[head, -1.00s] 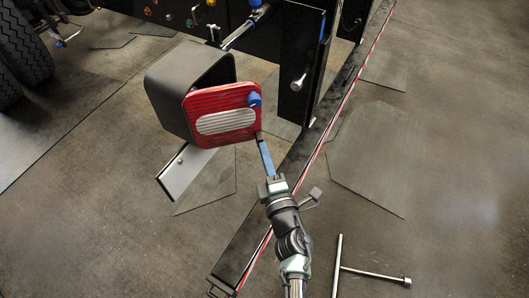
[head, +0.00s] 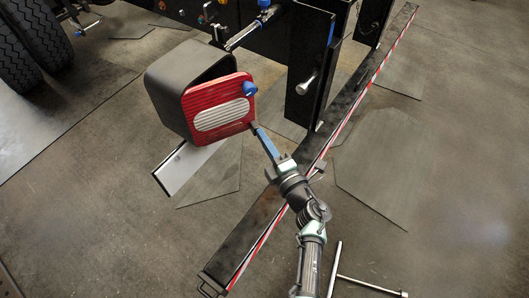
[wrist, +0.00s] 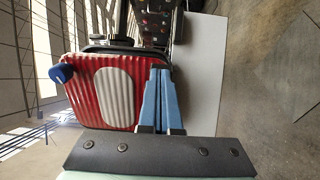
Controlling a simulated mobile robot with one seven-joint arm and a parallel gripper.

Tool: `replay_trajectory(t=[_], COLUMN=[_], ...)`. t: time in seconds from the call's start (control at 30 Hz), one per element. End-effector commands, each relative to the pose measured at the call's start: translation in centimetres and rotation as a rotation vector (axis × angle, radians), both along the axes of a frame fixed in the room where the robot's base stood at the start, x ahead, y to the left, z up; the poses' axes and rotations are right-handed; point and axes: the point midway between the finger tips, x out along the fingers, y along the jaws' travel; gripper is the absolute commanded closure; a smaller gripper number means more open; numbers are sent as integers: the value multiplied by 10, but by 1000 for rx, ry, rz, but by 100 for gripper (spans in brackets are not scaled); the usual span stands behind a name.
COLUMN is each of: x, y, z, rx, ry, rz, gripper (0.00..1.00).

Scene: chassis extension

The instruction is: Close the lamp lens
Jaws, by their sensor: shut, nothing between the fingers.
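The lamp lens (head: 218,113) is a red ribbed panel with a pale oval and a blue knob (head: 249,89). It covers most of the front of the dark lamp housing (head: 165,95), with a gap showing along its upper left side. The lens (wrist: 112,92) fills the left of the wrist view, with its blue knob (wrist: 62,73) at the far left. My gripper (head: 255,126) has its blue fingers together at the lens's right edge, opposite the housing. In the wrist view the fingertips (wrist: 163,70) overlap the lens's right edge; contact is unclear.
A long black beam with a red-and-white stripe (head: 345,120) runs diagonally behind my arm. A black upright post (head: 310,65) stands right of the lamp. A metal T-shaped tool (head: 365,284) lies on the floor, lower right. Tyres (head: 30,50) stand upper left.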

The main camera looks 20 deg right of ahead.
Motion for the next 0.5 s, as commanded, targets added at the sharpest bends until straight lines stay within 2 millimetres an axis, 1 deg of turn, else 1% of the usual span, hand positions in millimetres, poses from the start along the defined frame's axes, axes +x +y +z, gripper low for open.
replay_trajectory(t=[0.03,0.3,0.5], x=[8,42,62], y=[-5,-11,-9], z=[-3,-6,-6], rx=[-2,-4,-3], ry=[-3,-3,-3], rz=[35,239,244], gripper=[100,100,100])
